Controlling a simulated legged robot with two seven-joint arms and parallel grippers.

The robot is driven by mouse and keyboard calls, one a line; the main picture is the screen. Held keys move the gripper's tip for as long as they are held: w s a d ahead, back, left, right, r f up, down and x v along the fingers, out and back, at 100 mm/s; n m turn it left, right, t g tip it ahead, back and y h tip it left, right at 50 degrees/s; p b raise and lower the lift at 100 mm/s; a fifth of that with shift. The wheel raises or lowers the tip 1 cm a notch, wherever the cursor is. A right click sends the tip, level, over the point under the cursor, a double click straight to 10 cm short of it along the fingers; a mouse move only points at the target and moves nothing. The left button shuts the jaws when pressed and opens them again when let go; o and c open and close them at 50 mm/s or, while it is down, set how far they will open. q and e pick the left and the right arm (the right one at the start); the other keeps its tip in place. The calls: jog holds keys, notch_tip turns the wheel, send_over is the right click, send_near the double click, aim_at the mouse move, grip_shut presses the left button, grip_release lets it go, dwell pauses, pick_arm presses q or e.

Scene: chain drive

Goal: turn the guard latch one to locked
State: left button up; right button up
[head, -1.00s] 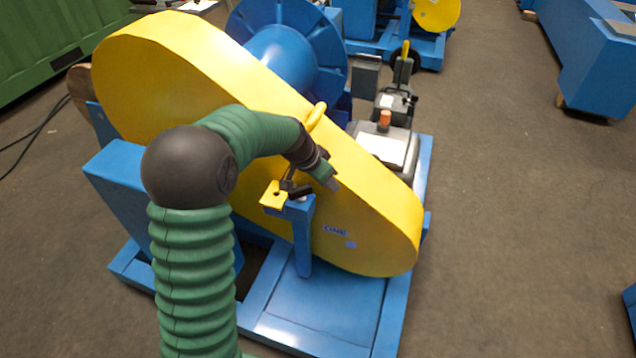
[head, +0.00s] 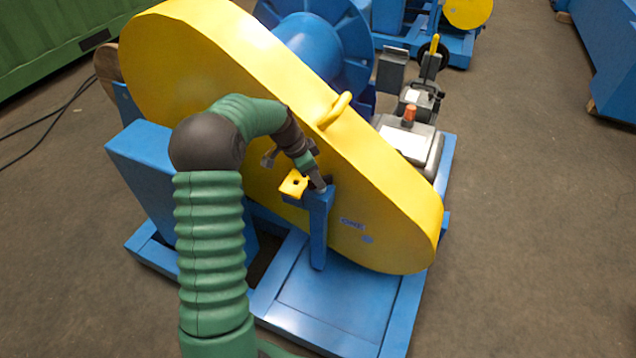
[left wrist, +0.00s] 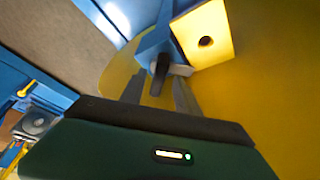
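The guard latch is a small dark handle (left wrist: 159,77) on top of a blue post (head: 319,230), beside a yellow tab with a hole (head: 293,184). The post stands at the front of the big yellow guard (head: 385,215). My left gripper (head: 319,186) points down at the post top and hides most of the handle in the head view. In the left wrist view its two fingers (left wrist: 160,94) are apart, with the handle between them and gaps showing at the sides. My right gripper is in neither view.
The guard slopes down to the right behind the gripper and carries a yellow grab handle (head: 335,110). A blue frame (head: 330,310) lies below. A grey motor unit (head: 410,145) stands behind the guard. Bare floor (head: 530,230) is on the right.

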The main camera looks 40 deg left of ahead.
pick_arm(q)
jog(key=shift+x, duration=0.9)
jog(key=shift+d, duration=0.1)
jog(key=shift+r, duration=0.1)
grip_shut()
